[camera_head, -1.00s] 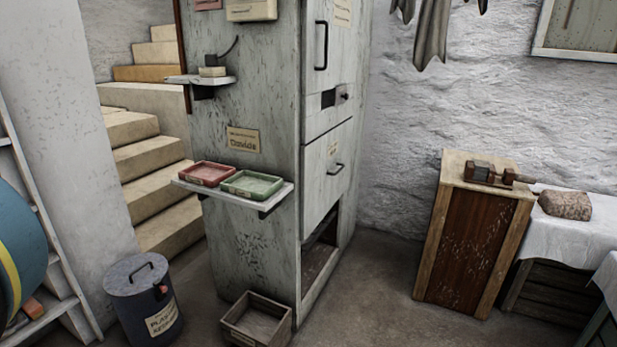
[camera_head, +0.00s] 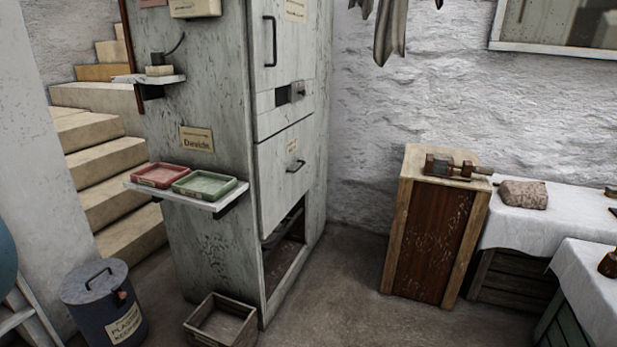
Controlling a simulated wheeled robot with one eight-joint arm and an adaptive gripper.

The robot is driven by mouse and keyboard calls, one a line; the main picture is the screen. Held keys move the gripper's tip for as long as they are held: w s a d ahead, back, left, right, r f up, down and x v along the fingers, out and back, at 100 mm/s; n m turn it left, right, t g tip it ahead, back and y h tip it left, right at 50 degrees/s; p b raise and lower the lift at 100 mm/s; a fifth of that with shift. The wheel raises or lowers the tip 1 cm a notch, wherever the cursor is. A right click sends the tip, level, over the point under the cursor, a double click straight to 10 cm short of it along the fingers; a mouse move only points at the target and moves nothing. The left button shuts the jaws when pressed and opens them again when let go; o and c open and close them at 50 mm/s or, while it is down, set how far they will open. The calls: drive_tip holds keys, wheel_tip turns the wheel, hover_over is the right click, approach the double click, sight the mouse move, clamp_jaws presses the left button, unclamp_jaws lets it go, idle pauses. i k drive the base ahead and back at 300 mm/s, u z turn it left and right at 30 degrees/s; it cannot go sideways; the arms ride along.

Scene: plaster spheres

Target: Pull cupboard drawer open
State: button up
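A tall, worn grey-green cupboard (camera_head: 205,100) stands left of the middle. Its front faces right. A drawer front (camera_head: 283,190) with a dark bar handle (camera_head: 297,167) sits in its lower half and looks shut. Above it is a door (camera_head: 282,60) with a long dark vertical handle (camera_head: 270,41). Between them is a narrow panel with a dark slot (camera_head: 290,94). Below the drawer is an open dark bay (camera_head: 284,250). My gripper is not in view.
A side shelf (camera_head: 217,206) holds a red tray (camera_head: 160,175) and a green tray (camera_head: 204,184). A wooden crate (camera_head: 221,322) and a lidded bin (camera_head: 104,305) stand on the floor. A wooden cabinet (camera_head: 432,235) stands right; the floor between (camera_head: 335,285) is clear.

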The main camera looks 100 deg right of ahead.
sight(283, 161)
drive_tip(key=u, duration=0.05)
drive_tip(key=k, duration=1.4)
drive_tip(key=z, duration=3.2)
